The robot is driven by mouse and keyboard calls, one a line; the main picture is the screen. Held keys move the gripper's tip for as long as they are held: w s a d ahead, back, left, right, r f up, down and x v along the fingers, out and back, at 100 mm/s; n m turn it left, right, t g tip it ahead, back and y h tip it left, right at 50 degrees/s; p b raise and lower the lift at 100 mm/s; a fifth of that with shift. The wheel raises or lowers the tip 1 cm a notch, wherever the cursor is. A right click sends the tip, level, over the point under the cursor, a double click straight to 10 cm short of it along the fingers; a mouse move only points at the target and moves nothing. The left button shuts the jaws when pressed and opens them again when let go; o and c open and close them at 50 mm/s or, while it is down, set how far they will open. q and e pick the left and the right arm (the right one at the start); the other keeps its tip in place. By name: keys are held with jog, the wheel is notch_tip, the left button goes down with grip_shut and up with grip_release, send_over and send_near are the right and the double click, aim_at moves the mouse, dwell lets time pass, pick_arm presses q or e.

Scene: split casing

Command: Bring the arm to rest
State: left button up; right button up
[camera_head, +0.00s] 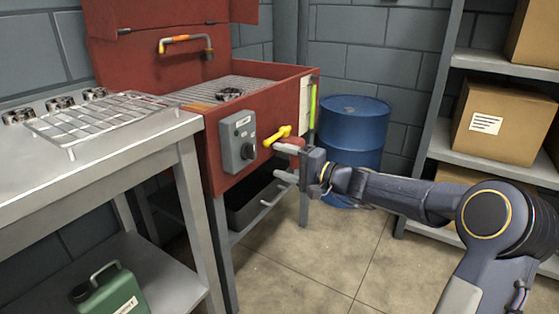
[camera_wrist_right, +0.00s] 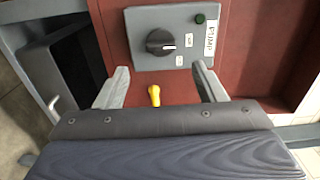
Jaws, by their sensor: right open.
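My right gripper (camera_head: 281,161) is at the front of a red wash basin cabinet (camera_head: 287,98), with my arm reaching in from the right. Its two fingers are apart, with nothing held between them. In the right wrist view the open fingers (camera_wrist_right: 161,75) point at the red front panel. A yellow lever (camera_head: 277,136) sticks out of the panel close to the upper finger; it also shows between the fingers in the wrist view (camera_wrist_right: 154,95). I cannot tell whether a finger touches it. My left gripper is not in view.
A grey pump switch box (camera_head: 238,142) with a black knob sits on the panel beside the lever. A blue drum (camera_head: 352,125) stands behind my gripper. Shelves with cardboard boxes (camera_head: 495,120) are at right, a metal table (camera_head: 105,155) at left. Floor (camera_head: 300,265) in front is clear.

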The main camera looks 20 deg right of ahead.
jog(key=s+a+f+n+g, duration=0.1)
jog(key=s+a+n+g, duration=0.25)
jog(key=s, duration=0.55)
jog(key=s+a+n+g, duration=0.3)
jog(key=s+a, duration=0.2)
jog(key=s, duration=0.4)
jog(key=s+d+f+n+g+h, duration=0.15)
jog(key=s+f+h, duration=0.35)
jog(key=s, duration=0.5)
jog(key=s+d+f+n+h, duration=0.1)
jog(key=s+d+f+h, duration=0.1)
jog(key=s+f, duration=0.7)
notch_tip(320, 180, up, 40)
jog(key=s+p, duration=0.1)
jog(key=p, duration=3.6)
jog(key=shift+s+d+g+p, duration=0.2)
jog(key=shift+s+g+p, duration=0.1)
jog(key=shift+s, duration=0.05)
jog(key=shift+f, duration=0.15)
